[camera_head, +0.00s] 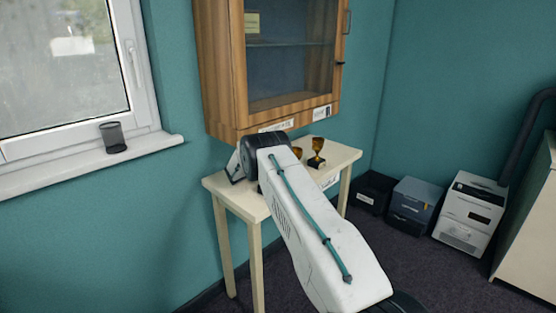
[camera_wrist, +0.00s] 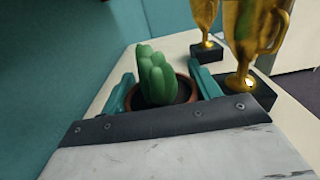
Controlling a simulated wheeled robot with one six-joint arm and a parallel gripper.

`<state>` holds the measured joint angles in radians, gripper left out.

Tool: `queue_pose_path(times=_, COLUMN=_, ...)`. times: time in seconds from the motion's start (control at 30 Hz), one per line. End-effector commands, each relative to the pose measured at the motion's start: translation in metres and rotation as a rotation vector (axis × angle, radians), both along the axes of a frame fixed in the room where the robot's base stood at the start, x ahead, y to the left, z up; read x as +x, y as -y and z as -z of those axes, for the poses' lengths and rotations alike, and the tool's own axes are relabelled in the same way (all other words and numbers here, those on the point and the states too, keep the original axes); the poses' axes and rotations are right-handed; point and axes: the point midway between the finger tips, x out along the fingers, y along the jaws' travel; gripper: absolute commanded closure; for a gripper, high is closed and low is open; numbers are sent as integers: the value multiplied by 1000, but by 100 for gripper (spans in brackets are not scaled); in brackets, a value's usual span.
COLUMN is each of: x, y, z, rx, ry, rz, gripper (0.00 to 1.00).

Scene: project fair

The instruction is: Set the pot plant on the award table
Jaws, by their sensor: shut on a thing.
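The pot plant (camera_wrist: 155,75) is a green cactus in a brown pot, seen in the wrist view. My gripper (camera_wrist: 160,88) is shut on it, with one teal finger on each side of the pot. The award table (camera_head: 218,187) is a small pale table against the teal wall, under a wooden cabinet. Its top also shows in the wrist view (camera_wrist: 117,78), behind and around the plant. I cannot tell whether the pot touches the tabletop. In the head view my arm hides the plant and the gripper's fingers.
Two gold trophies on dark bases stand on the table to the right of the plant: a nearer one (camera_wrist: 250,40) and a farther one (camera_wrist: 205,20). The wooden cabinet (camera_head: 222,75) hangs low above the table. Boxes (camera_head: 412,203) stand on the floor at right.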

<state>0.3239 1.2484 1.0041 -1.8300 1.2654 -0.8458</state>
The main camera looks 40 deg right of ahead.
Motion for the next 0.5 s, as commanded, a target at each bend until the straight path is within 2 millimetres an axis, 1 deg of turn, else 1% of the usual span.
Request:
queue_pose_path(times=0.03, x=1, y=8, z=1, rx=0, ry=0, rz=0, gripper=66)
queue_pose_path(times=0.1, x=2, y=17, z=0, rx=0, ry=0, rz=-3, gripper=66)
queue_pose_path(times=0.13, x=2, y=16, z=7, rx=1, ry=-3, rz=-3, gripper=66)
queue_pose_path(times=0.2, x=1, y=17, z=14, rx=1, ry=-2, rz=-2, gripper=66)
queue_pose_path(times=0.5, x=1, y=17, z=15, rx=0, ry=0, rz=-1, gripper=66)
